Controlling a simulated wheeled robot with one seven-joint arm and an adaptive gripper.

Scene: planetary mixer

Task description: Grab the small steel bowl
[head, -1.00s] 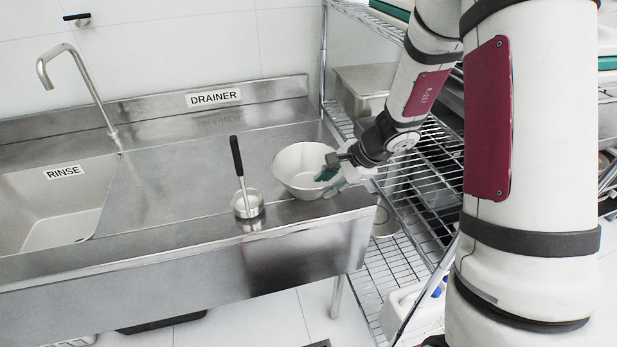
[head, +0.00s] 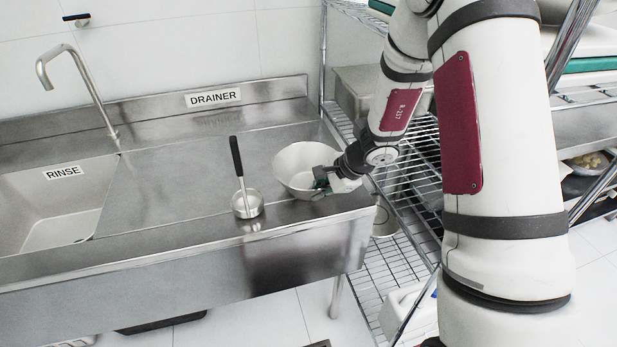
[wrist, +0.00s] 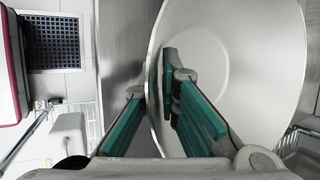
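The small steel bowl (head: 298,165) stands upright on the steel drainer surface near its right front corner. My gripper (head: 322,183) is at the bowl's right front rim. In the wrist view the bowl (wrist: 262,70) fills the right half. There my gripper (wrist: 154,98) is open, with its green-padded fingers straddling the rim: the left finger is outside the wall and the right finger is inside the bowl. A gap still shows between the fingers. The arm's end hides part of the rim in the head view.
A ladle with a black handle (head: 247,203) stands left of the bowl, apart from it. A rinse basin (head: 50,215) lies farther left. Wire shelving (head: 405,185) stands close on the right. The drainer (head: 175,180) is clear behind the ladle.

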